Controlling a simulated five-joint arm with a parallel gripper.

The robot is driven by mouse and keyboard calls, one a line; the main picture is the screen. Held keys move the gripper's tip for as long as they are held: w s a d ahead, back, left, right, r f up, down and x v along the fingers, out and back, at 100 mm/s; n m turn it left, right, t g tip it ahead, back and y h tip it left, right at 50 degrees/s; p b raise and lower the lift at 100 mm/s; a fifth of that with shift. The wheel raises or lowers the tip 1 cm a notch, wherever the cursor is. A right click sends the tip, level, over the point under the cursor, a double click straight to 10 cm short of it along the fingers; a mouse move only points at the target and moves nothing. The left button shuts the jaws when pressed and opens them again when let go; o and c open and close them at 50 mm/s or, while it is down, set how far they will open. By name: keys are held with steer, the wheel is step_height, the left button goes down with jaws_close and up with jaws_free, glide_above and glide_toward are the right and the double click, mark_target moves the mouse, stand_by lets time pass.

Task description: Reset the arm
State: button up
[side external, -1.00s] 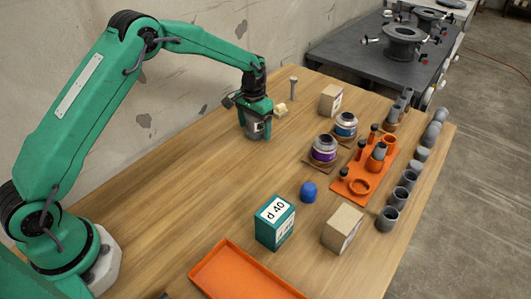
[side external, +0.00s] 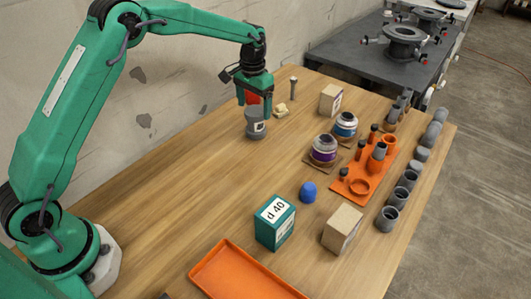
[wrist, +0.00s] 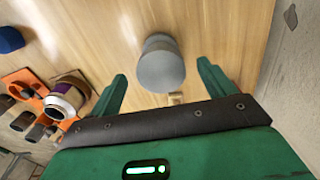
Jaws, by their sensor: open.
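My gripper (side external: 254,97) is open and empty, raised above a grey pipe fitting with a white label (side external: 256,124). The fitting stands upright on the wooden table (side external: 190,190), apart from the fingers. In the wrist view, my gripper (wrist: 161,80) shows two green fingers spread wide, with the round grey top of the fitting (wrist: 161,64) between and beyond them.
A small beige block (side external: 281,110) and a grey bolt-like piece (side external: 293,88) stand close by. Jars (side external: 324,149), an orange rack (side external: 362,182), grey pipe pieces (side external: 387,219), a blue cap (side external: 308,192), boxes (side external: 275,228) and an orange tray (side external: 235,270) lie right and front. The left table area is clear.

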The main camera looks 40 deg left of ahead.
stand_by(0.3)
steer(key=s+r+t, duration=0.3)
steer(key=s+r, duration=1.2)
steer(key=r, duration=0.2)
steer(key=s+a+t, duration=0.1)
steer(key=s+t, duration=0.1)
steer(key=s, duration=1.8)
steer(key=shift+f+n+t, duration=0.3)
steer(key=shift+f, duration=0.1)
steer(key=shift+o, duration=0.8)
